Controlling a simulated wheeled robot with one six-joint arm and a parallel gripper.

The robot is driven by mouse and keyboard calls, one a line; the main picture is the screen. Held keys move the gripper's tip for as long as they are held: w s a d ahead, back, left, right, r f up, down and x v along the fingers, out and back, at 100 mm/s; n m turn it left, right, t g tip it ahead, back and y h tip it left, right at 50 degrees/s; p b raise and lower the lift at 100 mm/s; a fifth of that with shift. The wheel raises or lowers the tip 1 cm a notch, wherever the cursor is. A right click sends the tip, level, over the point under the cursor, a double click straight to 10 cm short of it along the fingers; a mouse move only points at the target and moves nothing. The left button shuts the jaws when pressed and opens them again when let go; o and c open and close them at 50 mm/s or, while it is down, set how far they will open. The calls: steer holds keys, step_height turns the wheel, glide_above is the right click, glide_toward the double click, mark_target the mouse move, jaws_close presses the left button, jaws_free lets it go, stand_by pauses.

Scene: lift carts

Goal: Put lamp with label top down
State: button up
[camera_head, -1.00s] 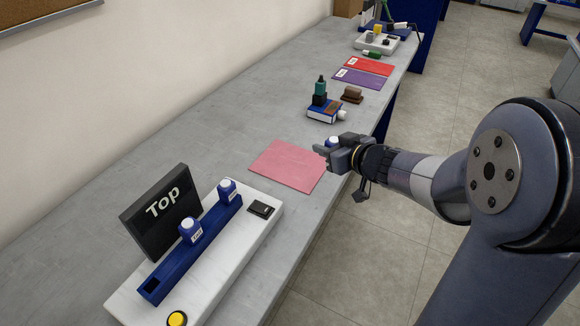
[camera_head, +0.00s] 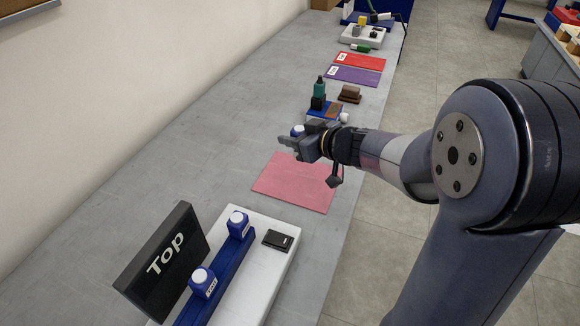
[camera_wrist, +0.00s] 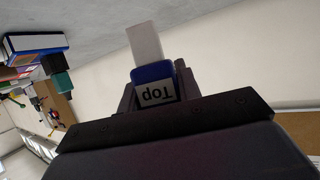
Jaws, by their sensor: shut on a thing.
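My gripper (camera_head: 300,147) is shut on a blue lamp with a white cap (camera_head: 297,130), mostly hidden behind the fingers in the head view. In the wrist view the lamp (camera_wrist: 153,72) sits between the fingers, and its white label reads "Top", upside down in that picture. My gripper is above the table, near the far edge of the pink mat (camera_head: 298,187). A black sign reading "Top" (camera_head: 165,262) stands beside a blue holder (camera_head: 228,268) on a white base. Two blue lamps with white caps, a nearer one (camera_head: 204,283) and a farther one (camera_head: 239,225), stand in the holder.
A small black item (camera_head: 278,240) lies on the white base. Beyond my gripper are a blue box (camera_head: 322,110), a brown block (camera_head: 349,94), a purple mat (camera_head: 352,76) and a red mat (camera_head: 358,62). The grey table (camera_head: 150,170) is clear along the wall.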

step_height(320, 180, down, 8)
steer(key=shift+r+b, duration=0.1)
steer(key=shift+b, duration=1.05)
steer(key=o, duration=1)
steer(key=shift+s+d+r, duration=0.1)
steer(key=shift+d+r, duration=0.05)
steer(key=shift+d, duration=0.05)
steer(key=p+v, duration=0.2)
steer(key=v, duration=0.9)
steer(key=shift+s+d+r, duration=0.1)
steer(key=shift+s+d, duration=0.1)
steer(key=shift+a, duration=0.1)
